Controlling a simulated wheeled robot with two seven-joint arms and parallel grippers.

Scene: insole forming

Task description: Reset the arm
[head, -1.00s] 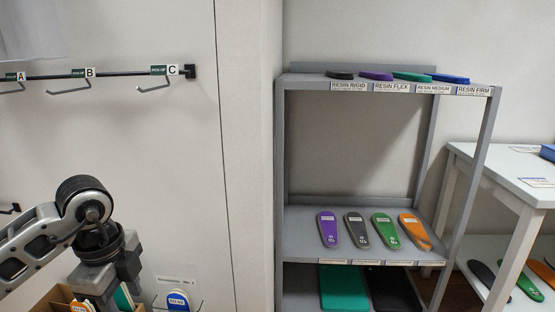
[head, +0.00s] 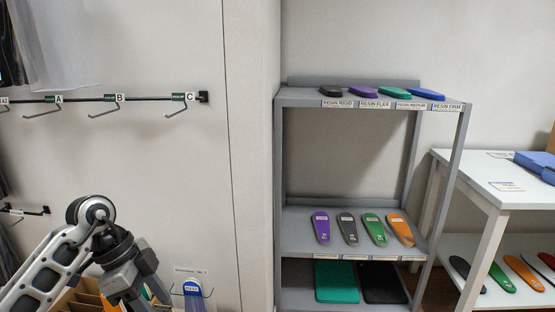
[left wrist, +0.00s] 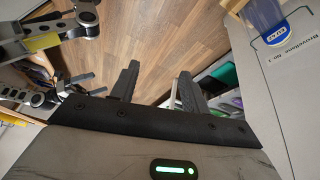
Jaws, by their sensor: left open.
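My left gripper (head: 140,284) is at the lower left of the head view, pointing down and tilted to the right. Its fingertips are cut off near the bottom edge there. In the left wrist view its two dark fingers (left wrist: 158,84) stand apart with nothing between them, above a wood floor (left wrist: 150,35). My right gripper cannot be made out in either view.
A cardboard box (head: 68,303) with dividers lies below my left arm. A grey shelf (head: 300,213) holds insoles and slabs. A white table (head: 520,194) stands at right. Hooks (head: 185,108) line the wall.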

